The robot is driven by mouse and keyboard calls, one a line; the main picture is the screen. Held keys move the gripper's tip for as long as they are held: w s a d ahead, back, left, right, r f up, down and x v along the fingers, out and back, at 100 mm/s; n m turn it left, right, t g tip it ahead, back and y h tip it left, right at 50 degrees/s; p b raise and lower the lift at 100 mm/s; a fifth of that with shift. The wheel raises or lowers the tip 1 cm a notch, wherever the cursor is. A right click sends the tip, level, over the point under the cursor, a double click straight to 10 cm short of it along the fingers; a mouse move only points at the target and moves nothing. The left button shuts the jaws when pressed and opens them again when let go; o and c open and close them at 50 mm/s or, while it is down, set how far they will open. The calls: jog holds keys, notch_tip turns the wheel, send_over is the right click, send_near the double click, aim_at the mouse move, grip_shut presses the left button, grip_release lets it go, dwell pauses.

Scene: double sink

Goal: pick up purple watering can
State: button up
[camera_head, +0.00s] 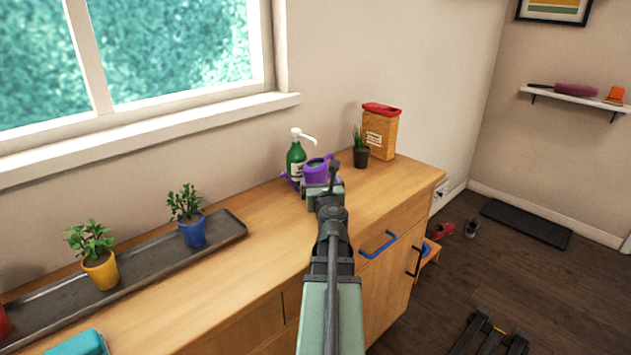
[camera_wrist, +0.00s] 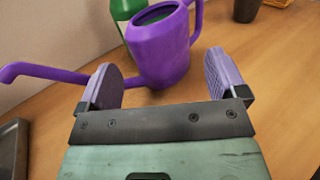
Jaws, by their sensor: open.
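The purple watering can (camera_head: 315,171) stands upright on the wooden counter, just beyond my gripper in the head view, which hides part of it. In the wrist view the can (camera_wrist: 160,50) is close ahead, its spout reaching left and its handle at the right. My gripper (camera_wrist: 165,82) is open, with one pad on each side of the picture. The can's body is just beyond the fingertips, roughly between them, and its spout passes behind the left finger. I cannot tell whether the spout touches that finger. Nothing is held.
A green pump bottle (camera_head: 296,158) stands right behind the can. A grey tray (camera_head: 150,262) with potted plants lies to the left. The counter (camera_head: 255,255) between is clear.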

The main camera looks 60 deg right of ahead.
aim_at(317, 175)
jog(key=x, duration=0.8)
jog(key=shift+a, duration=0.1)
jog(key=c, duration=0.9)
